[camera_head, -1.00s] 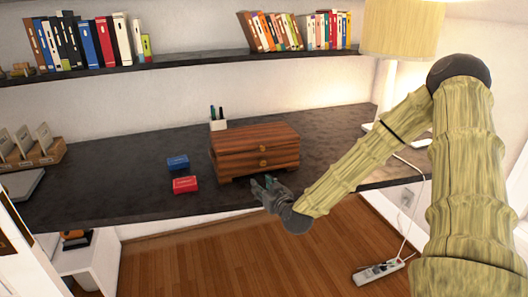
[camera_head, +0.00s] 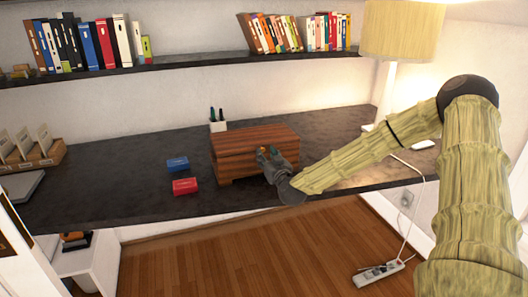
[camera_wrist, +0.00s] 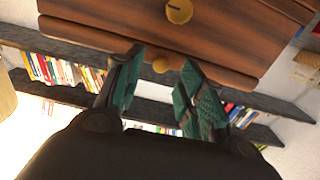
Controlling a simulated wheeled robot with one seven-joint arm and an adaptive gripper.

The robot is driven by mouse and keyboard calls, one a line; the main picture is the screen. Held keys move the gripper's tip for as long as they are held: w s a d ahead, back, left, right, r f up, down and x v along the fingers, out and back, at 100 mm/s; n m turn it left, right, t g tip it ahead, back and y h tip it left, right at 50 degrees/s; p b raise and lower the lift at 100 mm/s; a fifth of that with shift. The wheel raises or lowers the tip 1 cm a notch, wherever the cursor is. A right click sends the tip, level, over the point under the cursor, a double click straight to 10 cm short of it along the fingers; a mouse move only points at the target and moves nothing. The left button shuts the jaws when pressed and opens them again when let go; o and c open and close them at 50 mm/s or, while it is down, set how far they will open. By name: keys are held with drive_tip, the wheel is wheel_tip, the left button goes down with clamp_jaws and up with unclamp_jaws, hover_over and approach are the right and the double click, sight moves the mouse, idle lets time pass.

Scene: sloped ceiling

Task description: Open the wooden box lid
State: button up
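The wooden box (camera_head: 232,152) sits on the dark desk in the head view, with its lid closed and striped brown wood all over. In the wrist view the box (camera_wrist: 110,20) fills the top, with a large round brass knob (camera_wrist: 179,11) and a smaller knob (camera_wrist: 160,65) on it. My gripper (camera_head: 268,155) is in front of the box's front face, covering part of it. In the wrist view my gripper (camera_wrist: 157,88) is open, with its green-padded fingers apart and the smaller knob showing between them. I cannot tell whether the fingers touch the box.
A blue box (camera_head: 178,164) and a red box (camera_head: 185,186) lie left of the wooden box on the desk (camera_head: 110,170). A pen holder (camera_head: 217,126) stands behind it. A lamp (camera_head: 402,30) stands at the right, and a book shelf (camera_head: 190,59) runs above.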

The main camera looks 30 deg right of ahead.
sight(263, 151)
drive_tip(key=shift+x, duration=1.75)
clamp_jaws()
